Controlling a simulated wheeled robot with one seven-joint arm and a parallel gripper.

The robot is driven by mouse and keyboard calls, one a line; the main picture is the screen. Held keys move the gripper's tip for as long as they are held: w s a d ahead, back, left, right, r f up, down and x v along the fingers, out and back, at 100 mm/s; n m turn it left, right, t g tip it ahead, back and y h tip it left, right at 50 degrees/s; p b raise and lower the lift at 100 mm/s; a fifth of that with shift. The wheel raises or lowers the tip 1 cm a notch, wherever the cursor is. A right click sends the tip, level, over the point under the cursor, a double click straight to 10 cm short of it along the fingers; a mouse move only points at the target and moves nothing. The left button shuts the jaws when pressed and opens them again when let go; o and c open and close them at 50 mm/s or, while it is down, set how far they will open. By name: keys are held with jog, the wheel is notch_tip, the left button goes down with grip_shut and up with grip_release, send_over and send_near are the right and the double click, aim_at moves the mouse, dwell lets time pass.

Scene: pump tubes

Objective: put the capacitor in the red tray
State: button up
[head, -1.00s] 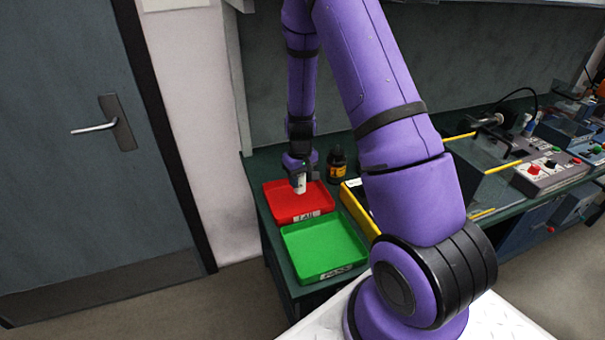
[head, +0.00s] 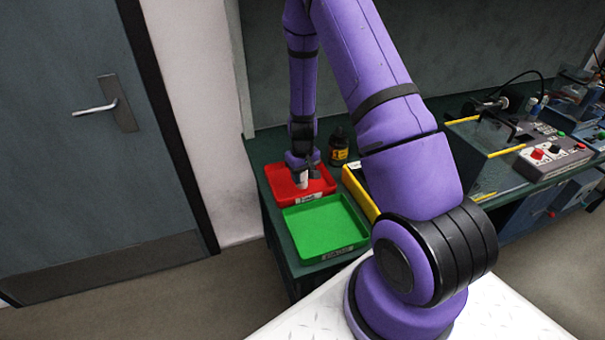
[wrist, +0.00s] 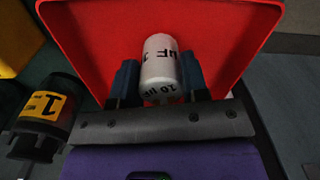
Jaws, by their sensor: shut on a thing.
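The capacitor is a white cylinder with black "10 µF" lettering; it shows in the wrist view (wrist: 160,66) between the two fingers, and in the head view (head: 302,179) below my gripper. My gripper (head: 303,171) is shut on the capacitor, with a finger on each side of it in the wrist view (wrist: 158,80). The red tray (head: 322,189) is on the bench at the back left, directly under the gripper; its floor fills most of the wrist view (wrist: 95,40). I cannot tell whether the capacitor touches the tray floor.
A green tray (head: 325,228) is in front of the red one. A dark bottle with a yellow label (head: 338,147) stands close behind the red tray's right side. A yellow-edged case (head: 360,190) is to the right. Instruments (head: 553,155) fill the bench's right part.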

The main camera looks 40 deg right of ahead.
jog(key=shift+f, duration=0.6)
dwell(0.3)
jog(key=o, duration=1)
jog(key=shift+r, duration=5.6)
jog(key=s+a+r+t, duration=0.1)
jog(key=s+a+r, duration=0.15)
jog(key=r, duration=0.45)
jog(key=s+a+r+t, duration=0.1)
jog(key=s+a+r, duration=0.15)
jog(key=r, duration=0.55)
jog(key=s+a+r+t, duration=0.1)
jog(key=s+a+r, duration=0.15)
jog(key=r, duration=0.45)
jog(key=s+a+r, duration=0.2)
jog(key=s+r, duration=0.2)
jog(key=s, duration=0.2)
jog(key=s+a+r+t, duration=0.1)
jog(key=s+r, duration=0.3)
jog(key=s, duration=0.2)
jog(key=s+a+r+n+t, duration=0.1)
jog(key=s+a+r, duration=0.1)
jog(key=s+r, duration=0.2)
jog(key=shift+s+a+r, duration=0.15)
jog(key=shift+s, duration=0.6)
jog(key=shift+s+a+r, duration=0.15)
jog(key=shift+s, duration=0.55)
